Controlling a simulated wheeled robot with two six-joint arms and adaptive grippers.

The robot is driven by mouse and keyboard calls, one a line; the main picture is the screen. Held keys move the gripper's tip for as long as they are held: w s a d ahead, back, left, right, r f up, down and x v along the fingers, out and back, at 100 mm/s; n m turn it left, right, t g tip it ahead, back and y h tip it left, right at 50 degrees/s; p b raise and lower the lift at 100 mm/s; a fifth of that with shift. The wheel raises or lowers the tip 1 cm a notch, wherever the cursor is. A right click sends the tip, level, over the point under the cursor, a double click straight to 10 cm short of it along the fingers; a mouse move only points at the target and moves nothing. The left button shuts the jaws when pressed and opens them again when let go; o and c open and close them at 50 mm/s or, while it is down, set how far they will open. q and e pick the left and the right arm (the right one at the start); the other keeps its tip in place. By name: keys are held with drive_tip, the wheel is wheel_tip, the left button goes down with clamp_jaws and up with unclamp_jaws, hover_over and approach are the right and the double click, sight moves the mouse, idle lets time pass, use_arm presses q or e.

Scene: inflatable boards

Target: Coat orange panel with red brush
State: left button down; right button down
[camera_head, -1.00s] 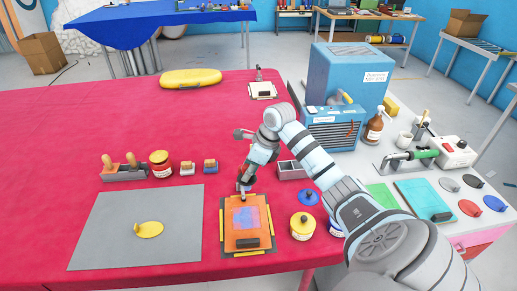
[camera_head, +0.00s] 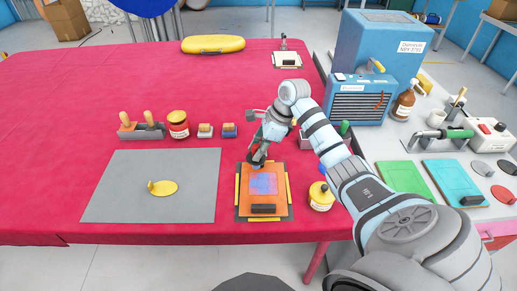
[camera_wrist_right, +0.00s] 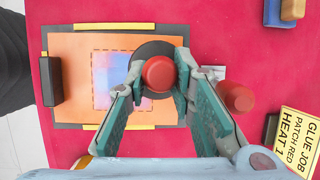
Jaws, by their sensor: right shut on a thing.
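The orange panel (camera_head: 280,202) lies on a dark board with yellow strips at the front of the red table. A dashed square with a blotchy blue-purple and pink patch (camera_head: 263,183) is on its middle. In the right wrist view the orange panel (camera_wrist_right: 70,55) lies under the gripper. My right gripper (camera_wrist_right: 160,80) is shut on the red brush (camera_wrist_right: 158,74), whose round red handle end shows between the fingers above a dark round shape. In the head view the right gripper (camera_head: 257,158) is at the panel's far edge. Brush contact with the panel is hidden. My left gripper is out of view.
A second red knob (camera_wrist_right: 236,96) and a yellow job card (camera_wrist_right: 296,140) are right of the gripper in the wrist view. A yellow-lidded jar (camera_head: 321,196) stands right of the panel. A grey mat (camera_head: 120,190) with a yellow piece lies left. The table's far left is clear.

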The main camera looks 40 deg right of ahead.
drive_tip(key=shift+f+b, duration=0.8)
drive_tip(key=shift+f, duration=0.2)
idle(0.3)
